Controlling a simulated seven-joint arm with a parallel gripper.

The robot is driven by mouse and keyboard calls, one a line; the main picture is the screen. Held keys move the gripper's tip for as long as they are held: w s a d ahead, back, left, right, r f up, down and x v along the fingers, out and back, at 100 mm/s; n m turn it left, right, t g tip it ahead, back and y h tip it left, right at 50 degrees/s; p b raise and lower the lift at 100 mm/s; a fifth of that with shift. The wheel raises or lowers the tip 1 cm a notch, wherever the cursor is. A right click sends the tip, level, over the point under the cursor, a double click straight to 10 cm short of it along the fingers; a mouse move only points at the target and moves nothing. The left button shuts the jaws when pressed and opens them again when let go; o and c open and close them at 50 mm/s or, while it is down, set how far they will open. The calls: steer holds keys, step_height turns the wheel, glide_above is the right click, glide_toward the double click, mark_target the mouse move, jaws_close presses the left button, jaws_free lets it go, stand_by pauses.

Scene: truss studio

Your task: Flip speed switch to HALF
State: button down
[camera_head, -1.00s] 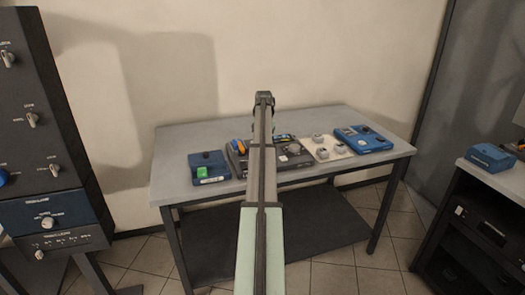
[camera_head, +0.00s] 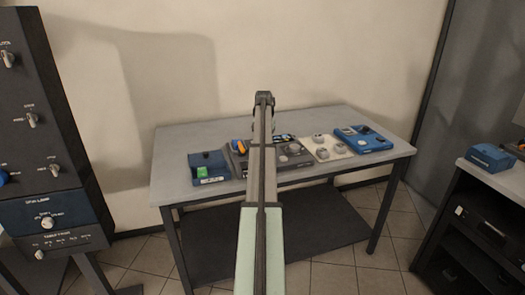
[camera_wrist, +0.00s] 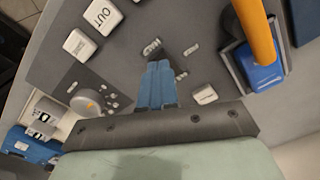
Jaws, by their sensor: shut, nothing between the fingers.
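A dark grey console (camera_head: 298,163) sits mid-table, partly hidden by my arm in the head view. Its face (camera_wrist: 125,62) fills much of the wrist view. My gripper (camera_wrist: 160,66) has its blue fingers shut and empty, with the tips over the console face among small pale labels (camera_wrist: 152,46) too blurred to read. I cannot make out the speed switch; it may be hidden behind or under the fingertips, and neither its position nor any contact shows. A small white key (camera_wrist: 205,94) lies just right of the fingers.
White keys, one marked OUT (camera_wrist: 103,16), and a grey knob (camera_wrist: 86,102) lie left of the fingers. An orange lever (camera_wrist: 255,28) rises close on the right. A blue box with a green button (camera_head: 208,168) and a cream panel (camera_head: 330,155) flank the console.

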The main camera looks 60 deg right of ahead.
steer(key=shift+f, duration=1)
stand_by(1.2)
steer(key=shift+r, duration=3.55)
steer(key=shift+w, duration=0.1)
